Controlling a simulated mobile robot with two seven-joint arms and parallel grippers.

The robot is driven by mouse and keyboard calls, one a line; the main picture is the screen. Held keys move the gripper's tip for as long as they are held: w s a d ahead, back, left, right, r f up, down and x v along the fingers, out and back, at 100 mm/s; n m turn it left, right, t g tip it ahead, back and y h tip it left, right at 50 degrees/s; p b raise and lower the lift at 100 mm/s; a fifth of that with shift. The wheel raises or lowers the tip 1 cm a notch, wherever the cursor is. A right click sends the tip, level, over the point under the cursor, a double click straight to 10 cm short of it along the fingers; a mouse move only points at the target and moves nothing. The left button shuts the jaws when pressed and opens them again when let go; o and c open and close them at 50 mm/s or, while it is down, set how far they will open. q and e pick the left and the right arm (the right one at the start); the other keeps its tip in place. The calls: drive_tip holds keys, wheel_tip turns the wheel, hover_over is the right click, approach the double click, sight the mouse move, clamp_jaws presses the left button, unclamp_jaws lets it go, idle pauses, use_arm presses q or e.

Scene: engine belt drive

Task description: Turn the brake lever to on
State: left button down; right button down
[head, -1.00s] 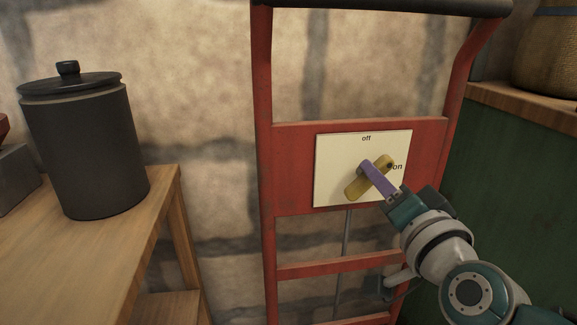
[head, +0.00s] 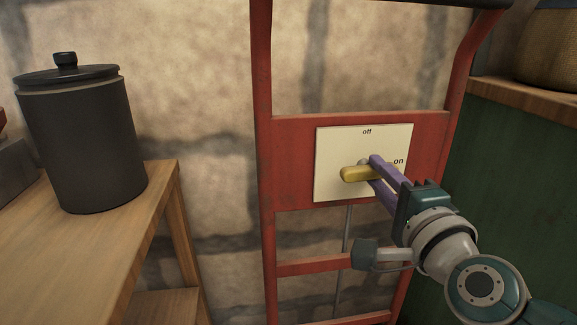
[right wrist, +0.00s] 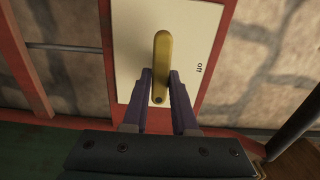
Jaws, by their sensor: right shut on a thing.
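The brake lever (head: 355,174) is a yellow bar on a cream plate (head: 333,145) marked "off" at the top and "on" at the right. It lies nearly level in the head view, its left end free and its right end hidden behind my purple fingers. My right gripper (head: 374,170) is shut on the lever's right-hand end, near the "on" mark. The right wrist view shows the lever (right wrist: 162,55) pointing straight away, its dotted end between my two fingertips (right wrist: 160,85). My left gripper is not in view.
The plate sits on a red metal frame (head: 290,165) before a stone wall. A dark lidded canister (head: 85,145) stands on a wooden table (head: 95,240) at the left. A green cabinet (head: 510,180) closely flanks my right arm.

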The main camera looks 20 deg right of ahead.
idle(0.3)
drive_tip(key=c, duration=0.7)
unclamp_jaws()
drive_tip(key=p+v, duration=0.1)
drive_tip(key=v, duration=0.9)
drive_tip(key=shift+a+p, duration=0.1)
drive_tip(key=shift+p, duration=0.2)
